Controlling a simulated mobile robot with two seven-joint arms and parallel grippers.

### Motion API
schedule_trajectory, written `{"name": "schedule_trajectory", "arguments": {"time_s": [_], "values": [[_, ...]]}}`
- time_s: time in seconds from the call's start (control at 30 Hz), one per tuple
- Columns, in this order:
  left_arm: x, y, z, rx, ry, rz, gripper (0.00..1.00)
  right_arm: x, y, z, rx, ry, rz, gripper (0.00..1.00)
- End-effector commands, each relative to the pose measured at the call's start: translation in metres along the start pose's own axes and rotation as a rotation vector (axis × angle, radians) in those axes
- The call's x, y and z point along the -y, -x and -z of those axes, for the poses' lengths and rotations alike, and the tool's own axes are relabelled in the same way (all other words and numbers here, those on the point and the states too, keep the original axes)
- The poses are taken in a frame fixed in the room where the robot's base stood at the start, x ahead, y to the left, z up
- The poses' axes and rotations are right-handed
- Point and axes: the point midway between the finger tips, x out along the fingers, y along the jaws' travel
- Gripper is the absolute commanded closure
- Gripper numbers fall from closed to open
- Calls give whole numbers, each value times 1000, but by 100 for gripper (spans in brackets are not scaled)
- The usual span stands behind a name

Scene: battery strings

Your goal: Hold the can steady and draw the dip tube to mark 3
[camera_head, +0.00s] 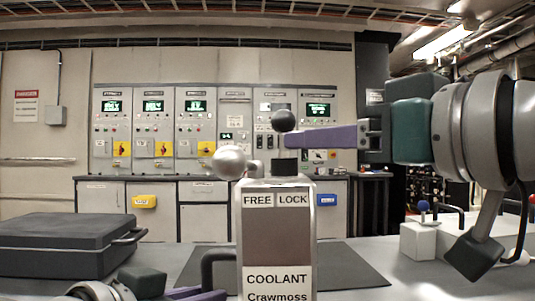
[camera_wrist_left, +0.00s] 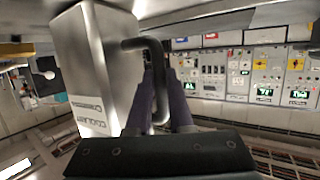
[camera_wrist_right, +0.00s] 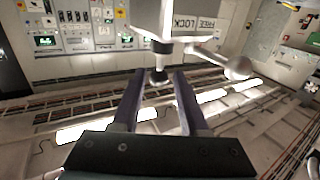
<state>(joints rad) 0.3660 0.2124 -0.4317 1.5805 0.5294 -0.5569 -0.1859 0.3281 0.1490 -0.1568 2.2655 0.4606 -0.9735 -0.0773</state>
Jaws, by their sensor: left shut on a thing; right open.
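The can (camera_head: 277,230) stands upright on the table, labelled COOLANT Crawmoss, with FREE and LOCK plates near its top. My left gripper (camera_wrist_left: 160,85) is shut on the can's black side handle (camera_wrist_left: 157,60). The dip tube's black knob (camera_head: 285,120) stands above a dark collar (camera_head: 285,167) on the can top. My right gripper (camera_head: 288,138) is open, its purple fingers level just below the knob. In the right wrist view the knob (camera_wrist_right: 158,77) lies between the fingertips. A silver ball lever (camera_head: 229,162) points left, on the FREE side. No tube marks are legible.
A dark case (camera_head: 65,245) lies on the table at left. A dark mat (camera_head: 350,268) lies under and behind the can. A light block with a blue knob (camera_head: 422,238) stands at right. Control cabinets (camera_head: 215,125) line the back wall.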

Motion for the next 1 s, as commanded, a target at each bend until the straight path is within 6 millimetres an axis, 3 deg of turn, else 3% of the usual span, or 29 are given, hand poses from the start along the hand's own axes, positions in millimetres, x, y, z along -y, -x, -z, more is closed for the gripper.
{"name": "schedule_trajectory", "arguments": {"time_s": [0.03, 0.3, 0.5, 0.97, 1.0], "values": [[-1, 0, -10, 25, -1, -3, 100, 0, -10, 0, -1, -4, 1, 56], [-1, 0, -10, 25, -1, -3, 100, -1, -64, -1, 3, -1, -1, 56], [-1, 0, -10, 25, -1, -3, 100, -1, -89, -2, 4, 1, -2, 56], [-1, 0, -10, 25, -1, -3, 100, -1, -99, -2, 3, 2, -2, 56], [-1, 0, -10, 25, -1, -3, 100, -1, -99, -2, 3, 2, -2, 61]]}}
